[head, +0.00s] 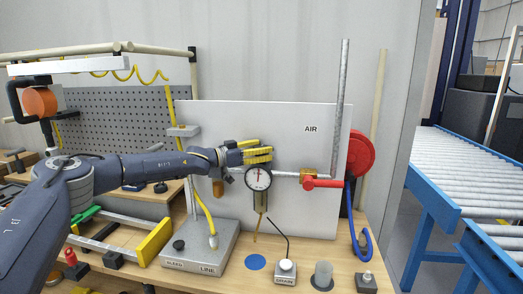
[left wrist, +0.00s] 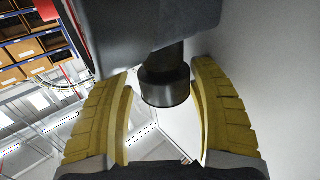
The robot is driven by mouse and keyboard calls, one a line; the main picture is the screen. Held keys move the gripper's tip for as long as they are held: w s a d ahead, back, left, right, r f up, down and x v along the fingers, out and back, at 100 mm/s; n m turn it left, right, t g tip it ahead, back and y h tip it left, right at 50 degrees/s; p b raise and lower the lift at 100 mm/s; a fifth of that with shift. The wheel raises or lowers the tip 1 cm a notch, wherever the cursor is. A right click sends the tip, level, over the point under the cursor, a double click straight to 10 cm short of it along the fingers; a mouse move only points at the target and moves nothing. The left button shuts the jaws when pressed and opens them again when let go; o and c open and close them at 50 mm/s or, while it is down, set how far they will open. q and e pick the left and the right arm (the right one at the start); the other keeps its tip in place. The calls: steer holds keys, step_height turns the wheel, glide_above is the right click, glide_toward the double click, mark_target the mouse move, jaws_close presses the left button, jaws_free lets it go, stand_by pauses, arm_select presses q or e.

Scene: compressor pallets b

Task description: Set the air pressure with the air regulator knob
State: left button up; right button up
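The regulator stands on the air line in front of the white AIR panel (head: 305,215), with a round white-faced pressure gauge (head: 258,179) on its front and a grey bowl (head: 260,201) below. My left gripper (head: 259,151), with yellow fingers, is just above the gauge and hides the regulator's top in the head view. In the left wrist view a black round knob (left wrist: 165,88) sits between the two fingers of the left gripper (left wrist: 162,115). The fingers are apart, with a narrow gap at the knob's left; contact at its right cannot be told. My right gripper is not in view.
A red-handled valve (head: 322,183) and a red hose reel (head: 361,152) are right of the gauge. A blue-framed roller conveyor (head: 470,165) is at the right.

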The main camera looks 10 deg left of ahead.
arm_select(q)
steer(key=shift+w+a+r, duration=0.2)
steer(key=shift+a+r, duration=0.05)
steer(key=shift+a, duration=0.1)
steer(key=shift+a, duration=0.1)
steer(key=shift+s+a, duration=0.2)
steer(key=v, duration=0.7)
steer(key=shift+s+d+f, duration=0.15)
steer(key=shift+s+f, duration=0.05)
steer(key=shift+s, duration=0.1)
